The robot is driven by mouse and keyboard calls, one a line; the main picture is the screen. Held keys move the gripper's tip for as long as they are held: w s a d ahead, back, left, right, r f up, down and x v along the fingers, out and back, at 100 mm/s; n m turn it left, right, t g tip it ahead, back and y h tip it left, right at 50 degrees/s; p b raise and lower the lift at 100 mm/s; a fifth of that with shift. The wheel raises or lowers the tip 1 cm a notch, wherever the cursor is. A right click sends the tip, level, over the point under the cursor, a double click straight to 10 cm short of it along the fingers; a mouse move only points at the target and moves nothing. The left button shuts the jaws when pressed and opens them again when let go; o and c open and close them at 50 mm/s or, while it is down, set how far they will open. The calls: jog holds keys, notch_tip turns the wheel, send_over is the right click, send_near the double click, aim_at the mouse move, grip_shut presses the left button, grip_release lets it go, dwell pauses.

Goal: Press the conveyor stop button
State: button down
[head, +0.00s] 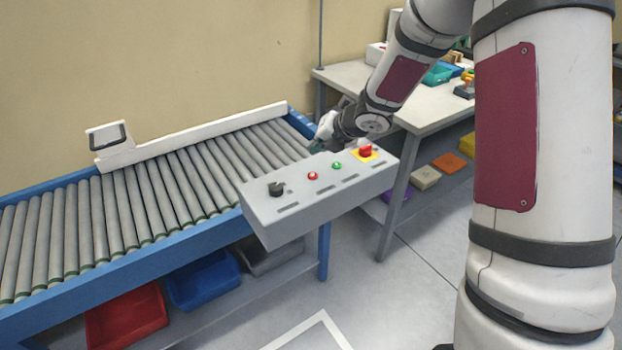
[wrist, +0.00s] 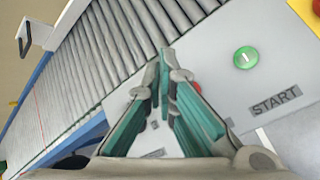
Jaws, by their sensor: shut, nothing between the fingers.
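A grey control box (head: 300,203) stands at the right end of the roller conveyor. On its top are a black knob (head: 276,189), a small red button (head: 312,176), a green button (head: 336,166) and a larger red mushroom button (head: 365,151) on a yellow plate. My gripper (head: 317,146) is above the box's far side, its fingers small and partly hidden in the head view. In the wrist view my gripper (wrist: 164,60) is shut and empty. The green button (wrist: 246,59) has a START label. The small red button (wrist: 197,87) is mostly hidden behind a finger.
The conveyor (head: 150,190) has a white side rail (head: 190,137) along its back. A workbench (head: 425,108) with small items stands behind the box. Red (head: 127,318) and blue (head: 203,282) bins sit under the conveyor. The floor in front is clear.

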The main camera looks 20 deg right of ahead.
aim_at(315, 174)
jog(key=shift+f+b, duration=2.8)
jog(key=shift+f, duration=0.1)
jog(key=shift+f+b, duration=0.3)
jog(key=shift+b, duration=0.2)
jog(key=shift+f+b, duration=0.4)
jog(key=shift+b, duration=0.1)
jog(key=shift+r, duration=0.15)
jog(key=shift+r+p, duration=0.7)
jog(key=shift+p, duration=0.15)
notch_tip(315, 174, up, 5)
jog(key=p, duration=0.5)
